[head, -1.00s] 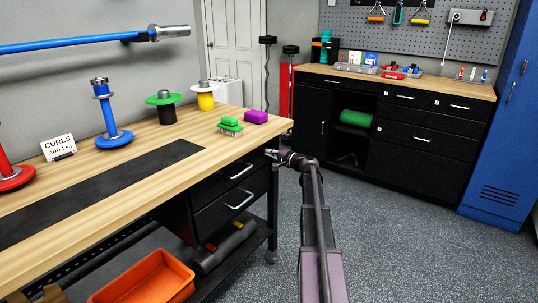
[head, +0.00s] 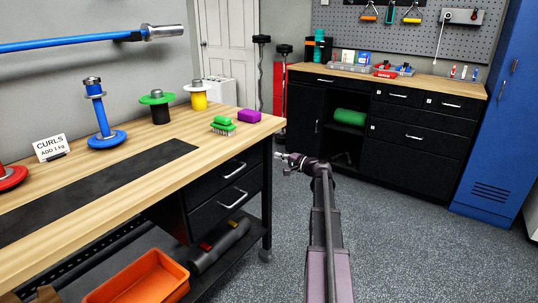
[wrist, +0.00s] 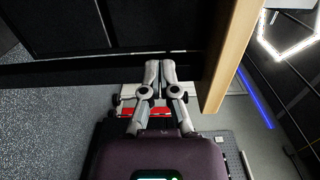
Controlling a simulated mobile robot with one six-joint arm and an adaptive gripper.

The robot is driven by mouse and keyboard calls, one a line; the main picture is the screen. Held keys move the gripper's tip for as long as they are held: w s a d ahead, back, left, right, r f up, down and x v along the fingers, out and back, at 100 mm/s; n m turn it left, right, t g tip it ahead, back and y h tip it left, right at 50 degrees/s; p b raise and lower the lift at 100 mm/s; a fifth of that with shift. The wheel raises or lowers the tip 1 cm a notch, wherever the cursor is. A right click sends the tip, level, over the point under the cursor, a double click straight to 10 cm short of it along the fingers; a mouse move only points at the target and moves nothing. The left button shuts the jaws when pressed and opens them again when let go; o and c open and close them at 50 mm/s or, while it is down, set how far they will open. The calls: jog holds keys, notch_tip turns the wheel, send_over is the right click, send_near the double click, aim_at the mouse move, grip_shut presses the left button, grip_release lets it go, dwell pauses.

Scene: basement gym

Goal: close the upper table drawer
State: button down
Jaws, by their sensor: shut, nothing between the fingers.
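The wooden-topped table (head: 100,190) stands at the left with two black drawers under its right end. The upper drawer (head: 210,178) has a silver handle (head: 234,169). The lower drawer (head: 215,212) is below it with its own handle (head: 233,198). I cannot tell for sure how far the upper drawer stands out. My gripper (head: 279,155) is shut and empty, just right of the table's corner and leg, apart from the drawer handles. In the wrist view the closed fingertips (wrist: 160,63) are by a dark panel (wrist: 155,25), with the wooden table edge (wrist: 232,55) to the right.
An orange bin (head: 140,278) and a dark roll (head: 220,245) are under the table. Weights, a green brush (head: 222,126) and a purple block (head: 249,115) are on top. A black cabinet (head: 410,155) and blue locker (head: 490,130) stand behind. Grey floor at right is clear.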

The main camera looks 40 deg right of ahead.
jog(key=v, duration=0.6)
jog(key=shift+s, duration=0.2)
dwell(0.4)
jog(key=s+a+f+n+g+y, duration=0.1)
jog(key=a+f+n+g, duration=0.4)
jog(key=a, duration=1)
jog(key=a+f+n+g, duration=0.2)
jog(key=a+f+g, duration=0.4)
jog(key=a, duration=0.9)
jog(key=s+a+f+n+g+h, duration=0.3)
jog(key=s+a+f+h, duration=0.1)
jog(key=s+a, duration=0.4)
jog(key=s+a+f+n+g+h, duration=0.3)
jog(key=s+a+f+n, duration=0.1)
jog(key=s+a, duration=0.45)
notch_tip(320, 180, up, 33)
jog(key=p, duration=3.2)
jog(key=shift+f, duration=0.15)
